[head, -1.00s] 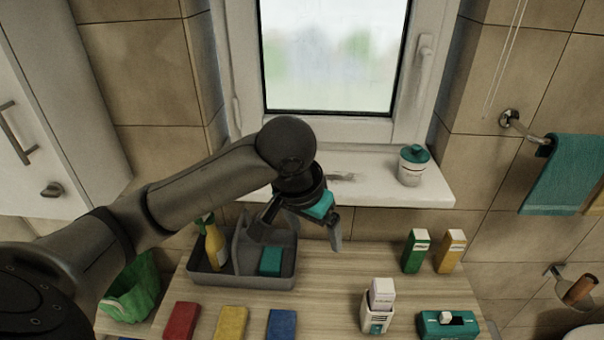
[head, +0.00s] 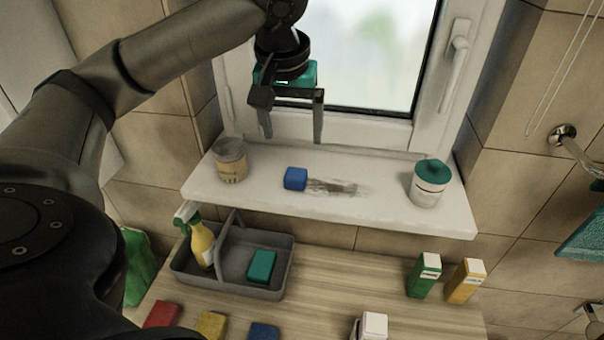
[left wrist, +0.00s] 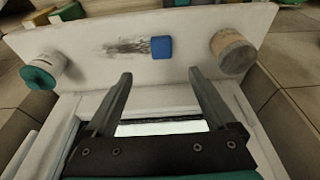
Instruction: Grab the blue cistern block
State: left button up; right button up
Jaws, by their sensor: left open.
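The small blue cistern block (head: 295,179) lies on the white window sill, at the left end of a grey smudge. It also shows in the left wrist view (left wrist: 161,47), beyond my fingertips and roughly between their lines. My left gripper (head: 292,138) is open and empty, above the sill in front of the window, higher than the block and apart from it. Its two fingers (left wrist: 160,75) point toward the sill in the left wrist view. A second blue block (head: 264,331) lies on the wooden top below, cut by the picture edge. My right gripper is out of view.
A beige jar (head: 230,160) stands left of the block on the sill (head: 385,212), and a white jar with teal lid (head: 429,184) stands at its right end. Below are a grey caddy (head: 232,295), a green box (head: 424,275) and a yellow box (head: 466,281).

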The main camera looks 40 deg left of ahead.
aim_at(296, 173)
pick_arm(q)
jog(key=x, duration=0.7)
jog(key=shift+a+f, duration=0.1)
jog(key=shift+f, duration=0.1)
jog(key=x, duration=0.4)
jog(key=shift+w+a+f, duration=0.1)
jog(key=shift+a+f, duration=0.05)
jog(key=shift+a, duration=0.05)
jog(key=shift+w+f, duration=0.1)
jog(key=shift+f, duration=0.15)
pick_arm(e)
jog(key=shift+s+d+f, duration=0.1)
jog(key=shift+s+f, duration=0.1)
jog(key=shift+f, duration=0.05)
pick_arm(q)
jog(key=shift+c, duration=0.2)
jog(key=c, duration=1.4)
jog(key=shift+r, duration=0.15)
